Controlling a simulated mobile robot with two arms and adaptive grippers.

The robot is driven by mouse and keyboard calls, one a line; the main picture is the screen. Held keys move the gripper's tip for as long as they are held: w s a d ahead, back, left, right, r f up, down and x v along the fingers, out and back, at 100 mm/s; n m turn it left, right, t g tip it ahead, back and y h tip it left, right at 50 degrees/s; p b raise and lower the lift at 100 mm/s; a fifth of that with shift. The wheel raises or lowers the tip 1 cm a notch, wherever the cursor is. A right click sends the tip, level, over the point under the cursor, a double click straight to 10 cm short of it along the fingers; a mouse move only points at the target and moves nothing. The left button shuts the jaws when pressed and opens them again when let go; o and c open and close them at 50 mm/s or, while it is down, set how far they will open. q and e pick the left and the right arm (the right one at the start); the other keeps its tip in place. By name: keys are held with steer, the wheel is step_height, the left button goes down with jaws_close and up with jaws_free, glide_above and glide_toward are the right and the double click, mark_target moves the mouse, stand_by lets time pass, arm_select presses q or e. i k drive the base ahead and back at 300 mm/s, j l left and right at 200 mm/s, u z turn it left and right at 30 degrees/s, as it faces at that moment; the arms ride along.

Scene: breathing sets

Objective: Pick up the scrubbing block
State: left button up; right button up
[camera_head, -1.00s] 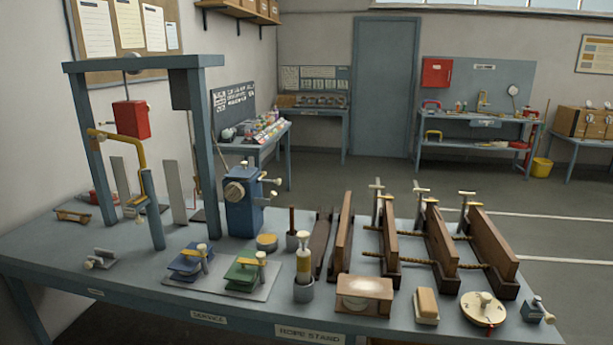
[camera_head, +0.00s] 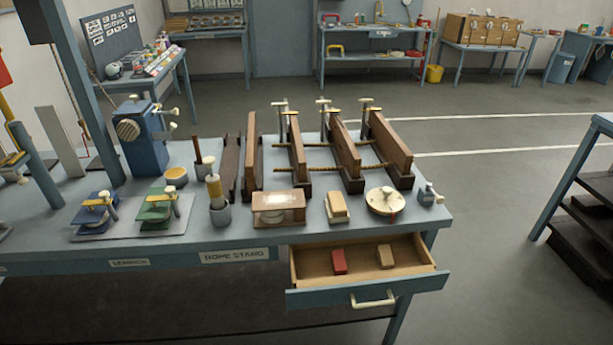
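A small block with a tan wooden top and a pale cream lower part (camera_head: 337,208) lies on the blue-grey workbench (camera_head: 265,239) near its front edge; it looks like the scrubbing block. It sits between a wooden box with a pale window (camera_head: 280,208) and a round cream disc with a knob (camera_head: 384,202). Below, an open drawer (camera_head: 366,298) holds a red block (camera_head: 339,262) and a tan block (camera_head: 385,257), lying apart. I cannot tell for certain which block the task names. Neither gripper is in view.
Upright wooden boards in clamps (camera_head: 345,160) stand behind the small block. A grey pot with a yellow-handled tool (camera_head: 218,205) stands left of the box. The open drawer juts out from the bench front. Dark steps (camera_head: 590,210) stand at the right, with clear floor between.

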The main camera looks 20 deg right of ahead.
mark_target(335, 204)
steer(key=k+l+z, duration=0.1)
steer(key=z, duration=0.8)
steer(key=l, duration=0.1)
